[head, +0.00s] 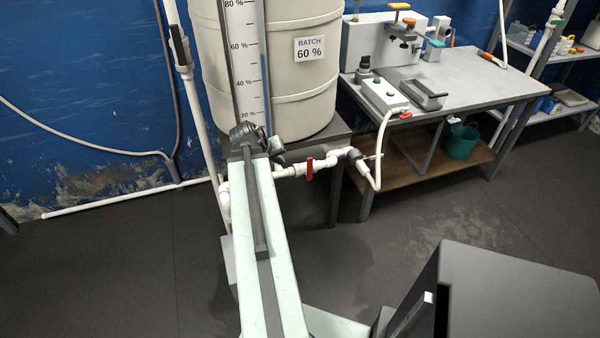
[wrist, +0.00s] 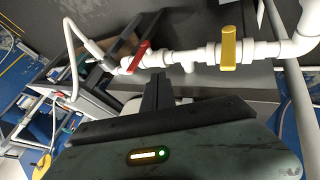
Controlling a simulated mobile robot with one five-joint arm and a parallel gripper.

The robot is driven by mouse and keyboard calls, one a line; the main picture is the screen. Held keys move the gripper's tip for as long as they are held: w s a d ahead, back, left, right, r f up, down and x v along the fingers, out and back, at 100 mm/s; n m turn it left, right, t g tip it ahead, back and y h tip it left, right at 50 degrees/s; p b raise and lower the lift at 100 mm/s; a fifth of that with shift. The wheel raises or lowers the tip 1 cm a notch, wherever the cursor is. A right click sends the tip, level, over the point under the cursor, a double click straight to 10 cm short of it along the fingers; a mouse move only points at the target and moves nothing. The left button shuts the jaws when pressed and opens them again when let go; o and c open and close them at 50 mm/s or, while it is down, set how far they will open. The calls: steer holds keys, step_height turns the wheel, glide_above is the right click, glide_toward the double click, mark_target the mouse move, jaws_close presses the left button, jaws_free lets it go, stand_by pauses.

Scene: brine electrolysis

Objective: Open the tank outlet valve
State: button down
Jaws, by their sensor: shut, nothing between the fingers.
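The cream tank (head: 285,60), labelled "BATCH 60 %", stands on a grey stand with white pipe running in front below it. A red valve handle (head: 309,169) sits across this pipe in the head view. In the wrist view the red handle (wrist: 138,58) lies slantwise over the pipe. A yellow handle (wrist: 229,47) further right stands across the pipe; my arm seems to hide it in the head view. I cannot tell which handle is the tank outlet. My gripper (wrist: 158,80) is shut and empty, its tips just below the pipe, between the handles and nearer the red one.
A grey bench (head: 470,82) with equipment stands right of the tank, a white hose (head: 380,150) running from it to the pipe. A vertical white pipe (head: 190,95) stands left of the tank.

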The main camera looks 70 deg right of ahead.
steer(key=b, duration=0.8)
glide_toward(310, 169)
steer(key=shift+w+d+f, duration=0.65)
steer(key=shift+d+f, duration=1)
steer(key=shift+f, duration=0.1)
